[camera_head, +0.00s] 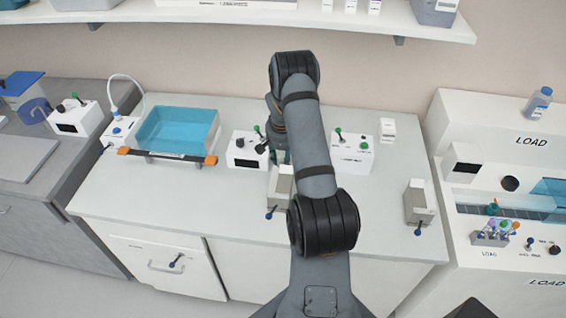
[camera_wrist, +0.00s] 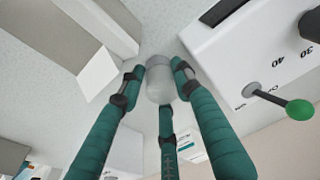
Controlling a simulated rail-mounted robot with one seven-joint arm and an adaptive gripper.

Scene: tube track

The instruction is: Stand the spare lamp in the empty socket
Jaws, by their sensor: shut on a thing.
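My gripper (camera_head: 281,153) is low over the middle of the bench, mostly behind my arm in the head view. In the wrist view its green fingers (camera_wrist: 159,84) are shut around a small, pale grey, rounded piece, which looks like the spare lamp (camera_wrist: 160,76). The lamp is hidden in the head view. The bench surface shows behind it in the wrist view; I cannot tell whether the lamp touches it. I cannot make out the empty socket in either view.
A white control box (camera_head: 246,151) with a green-tipped lever stands just left of my gripper. Another white box (camera_head: 352,155) stands to the right. A grey lever box (camera_head: 280,187) is in front, close by. A blue tank (camera_head: 177,130) is at left.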

